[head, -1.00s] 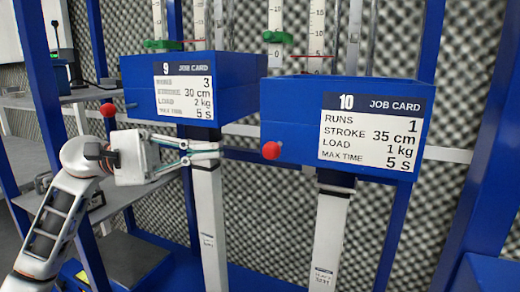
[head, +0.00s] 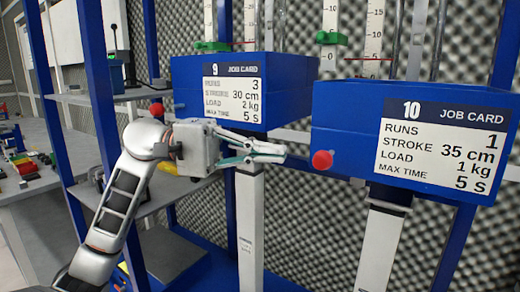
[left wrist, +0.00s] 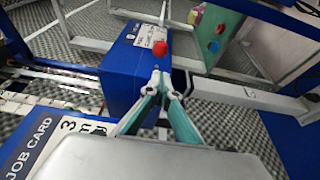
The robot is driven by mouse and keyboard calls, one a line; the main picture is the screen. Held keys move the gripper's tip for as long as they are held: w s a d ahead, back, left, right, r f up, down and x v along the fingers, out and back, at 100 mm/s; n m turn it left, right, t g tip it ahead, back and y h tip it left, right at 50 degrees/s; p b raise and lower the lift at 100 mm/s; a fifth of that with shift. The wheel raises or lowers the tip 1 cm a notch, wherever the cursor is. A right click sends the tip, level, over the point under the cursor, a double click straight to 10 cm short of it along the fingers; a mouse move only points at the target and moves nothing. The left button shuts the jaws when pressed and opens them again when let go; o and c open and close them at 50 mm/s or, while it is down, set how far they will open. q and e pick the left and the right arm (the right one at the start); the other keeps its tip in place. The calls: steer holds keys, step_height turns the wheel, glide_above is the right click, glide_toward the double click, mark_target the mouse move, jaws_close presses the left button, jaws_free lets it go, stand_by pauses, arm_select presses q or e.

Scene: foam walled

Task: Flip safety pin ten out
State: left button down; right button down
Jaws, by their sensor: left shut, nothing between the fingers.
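The station ten box (head: 400,135) is blue, with a job card numbered 10 on its front. A red ball-shaped knob (head: 322,160), which I take to be safety pin ten, sticks out at its lower left side. In the left wrist view the red knob (left wrist: 160,48) is straight ahead, just beyond the fingertips. My left gripper (head: 283,154) has its fingers together and empty, pointing at the knob with a small gap to its left. The left gripper (left wrist: 160,76) also shows in the wrist view. The pin's shaft is not clearly visible. My right gripper is out of view.
The station nine box (head: 240,95), with its own red knob (head: 157,109), stands left of station ten, above and behind my left gripper. White posts (head: 250,225) run down below the boxes. A blue upright (head: 95,90) and shelves stand at left.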

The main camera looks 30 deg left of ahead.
mark_target(312, 165)
arm_select(q)
steer(key=x, duration=0.6)
steer(key=shift+p, duration=0.3)
steer(key=shift+s+b, duration=0.35)
steer(key=shift+s, duration=1.4)
